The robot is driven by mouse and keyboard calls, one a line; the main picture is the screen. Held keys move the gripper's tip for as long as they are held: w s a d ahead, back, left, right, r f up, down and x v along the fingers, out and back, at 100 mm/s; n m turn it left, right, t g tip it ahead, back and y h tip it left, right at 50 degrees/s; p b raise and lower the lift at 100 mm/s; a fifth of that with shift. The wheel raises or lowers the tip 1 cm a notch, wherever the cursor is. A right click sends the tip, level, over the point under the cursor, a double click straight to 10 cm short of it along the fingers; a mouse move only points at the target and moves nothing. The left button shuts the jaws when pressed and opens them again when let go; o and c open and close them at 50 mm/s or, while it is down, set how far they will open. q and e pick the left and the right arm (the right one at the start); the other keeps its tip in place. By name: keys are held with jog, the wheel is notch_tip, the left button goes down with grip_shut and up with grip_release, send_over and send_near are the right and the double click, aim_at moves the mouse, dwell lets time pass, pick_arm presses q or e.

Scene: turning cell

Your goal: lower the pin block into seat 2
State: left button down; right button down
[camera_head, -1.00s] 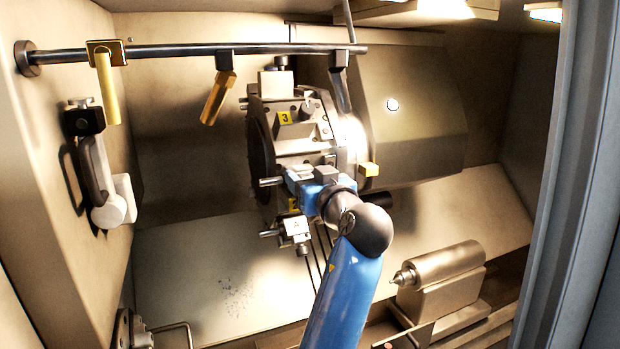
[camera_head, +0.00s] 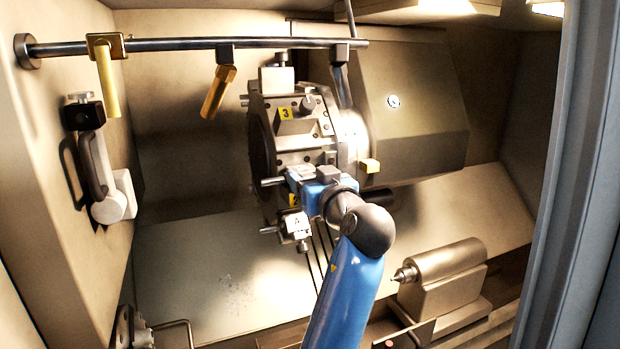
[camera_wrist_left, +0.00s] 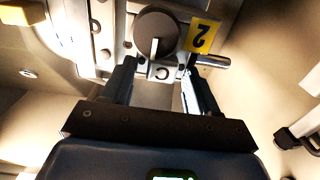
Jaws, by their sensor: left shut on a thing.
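The lathe turret (camera_head: 262,150) stands in the middle of the head view with several flat seats. Seat 2 is marked by a yellow plate (camera_head: 294,200), which also shows in the left wrist view (camera_wrist_left: 201,37). My left gripper (camera_head: 297,175) is at the turret's front face, level with that seat, and shut on the grey pin block (camera_wrist_left: 155,94). A round pin (camera_head: 271,182) sticks out to the left beside the fingers. The fingers and wrist hide most of the block, and I cannot tell whether it touches the seat. My right gripper is out of view.
Seat 3 (camera_head: 285,113) is just above. A block marked A (camera_head: 295,222) hangs just below my gripper. A rail (camera_head: 180,49) with yellow handles crosses above. The tailstock (camera_head: 440,275) stands at lower right.

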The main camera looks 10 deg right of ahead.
pick_arm(q)
jog(key=shift+r, duration=0.25)
jog(key=c, duration=0.5)
grip_release()
jog(key=shift+c, duration=0.2)
jog(key=o, duration=0.3)
jog(key=shift+s, duration=0.15)
jog(key=shift+o, duration=0.2)
jog(key=shift+s+d+f+b, duration=0.1)
jog(key=shift+s+f+b, duration=0.2)
jog(key=shift+s+f, duration=0.05)
jog(key=b+v, duration=0.3)
jog(key=v, duration=0.7)
jog(key=shift+r, duration=0.25)
